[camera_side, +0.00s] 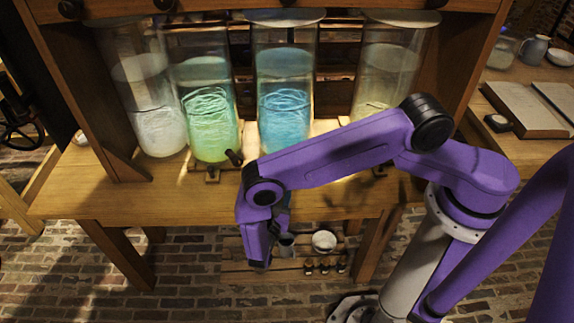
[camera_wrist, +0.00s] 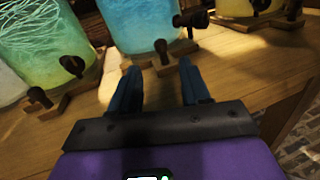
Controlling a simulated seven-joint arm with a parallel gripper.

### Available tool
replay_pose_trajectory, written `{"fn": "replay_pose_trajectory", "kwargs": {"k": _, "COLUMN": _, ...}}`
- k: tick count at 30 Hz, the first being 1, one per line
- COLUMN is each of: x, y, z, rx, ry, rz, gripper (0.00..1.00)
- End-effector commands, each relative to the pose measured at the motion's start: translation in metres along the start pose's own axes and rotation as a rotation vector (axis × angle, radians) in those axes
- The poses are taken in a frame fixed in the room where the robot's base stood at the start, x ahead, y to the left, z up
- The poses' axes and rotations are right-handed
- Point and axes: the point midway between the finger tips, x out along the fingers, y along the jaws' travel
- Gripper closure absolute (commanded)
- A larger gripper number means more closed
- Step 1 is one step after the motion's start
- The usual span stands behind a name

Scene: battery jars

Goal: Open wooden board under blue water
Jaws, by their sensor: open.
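The jar of blue water (camera_side: 285,105) stands on the wooden bench, between the green jar and the pale yellow jar. In the wrist view the same blue jar (camera_wrist: 140,25) is at the top middle. Its small wooden board (camera_wrist: 168,63) with a dark knob (camera_wrist: 161,48) sits at the foot of the jar. In the side view my arm hides this board. My gripper (camera_wrist: 158,70) is open, with its two blue fingers apart. The board shows between and just beyond the fingertips; I cannot tell if they touch it. Nothing is held.
A dark tap (camera_wrist: 190,18) sticks out of the blue jar above right of the board. The green jar (camera_side: 208,120) has its own tap (camera_wrist: 72,65) and knobbed board (camera_wrist: 47,106) at left. Pale yellow (camera_side: 385,70) and whitish (camera_side: 152,105) jars flank them. Bench front is clear.

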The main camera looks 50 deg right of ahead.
Motion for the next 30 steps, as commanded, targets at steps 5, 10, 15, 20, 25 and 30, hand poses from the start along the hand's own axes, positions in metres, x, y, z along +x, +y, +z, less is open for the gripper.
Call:
{"fn": "replay_pose_trajectory", "kwargs": {"k": 5, "x": 0.035, "y": -0.001, "z": 0.000, "rx": -0.001, "ry": 0.000, "rz": -0.005, "gripper": 0.53}}
{"fn": "replay_pose_trajectory", "kwargs": {"k": 10, "x": 0.067, "y": -0.001, "z": 0.000, "rx": 0.000, "ry": 0.000, "rz": -0.004, "gripper": 0.53}}
{"fn": "replay_pose_trajectory", "kwargs": {"k": 15, "x": 0.093, "y": -0.001, "z": 0.000, "rx": 0.000, "ry": 0.000, "rz": -0.004, "gripper": 0.53}}
{"fn": "replay_pose_trajectory", "kwargs": {"k": 20, "x": 0.109, "y": 0.000, "z": 0.000, "rx": 0.000, "ry": 0.000, "rz": -0.002, "gripper": 0.53}}
{"fn": "replay_pose_trajectory", "kwargs": {"k": 25, "x": 0.115, "y": 0.000, "z": 0.000, "rx": 0.000, "ry": 0.000, "rz": -0.001, "gripper": 0.53}}
{"fn": "replay_pose_trajectory", "kwargs": {"k": 30, "x": 0.116, "y": 0.000, "z": 0.000, "rx": 0.000, "ry": 0.000, "rz": 0.000, "gripper": 0.53}}
